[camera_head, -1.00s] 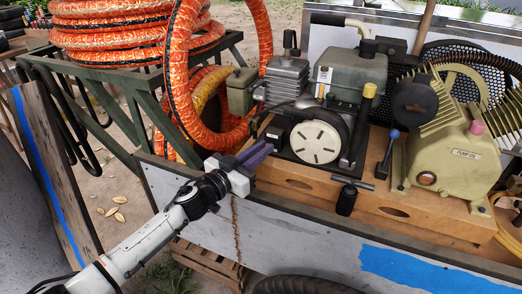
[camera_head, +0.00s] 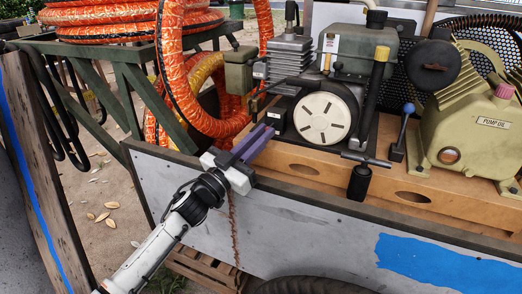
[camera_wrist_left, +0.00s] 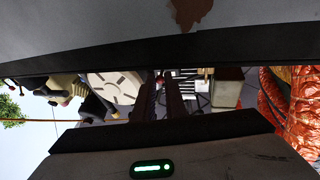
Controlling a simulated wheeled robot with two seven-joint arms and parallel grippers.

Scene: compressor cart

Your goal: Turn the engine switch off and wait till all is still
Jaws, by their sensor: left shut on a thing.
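The engine (camera_head: 345,52) stands on the cart's wooden base, with a grey top and a round off-white cover (camera_head: 322,118) on its front. A small dark box (camera_head: 277,117) sits at its lower left. My left gripper (camera_head: 264,134) reaches up from below, its purple fingers close together with the tips at this box. They are shut on what appears to be the engine switch, which the fingertips hide. In the left wrist view the dark fingers (camera_wrist_left: 160,95) point toward the engine beside the round cover (camera_wrist_left: 112,85). My right gripper is out of view.
A blue-knobbed lever (camera_head: 403,128) and the beige pump (camera_head: 470,135) stand to the right. Orange hose coils (camera_head: 190,75) hang on a green rack at the left. The cart's grey side panel (camera_head: 300,225) lies just below my gripper.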

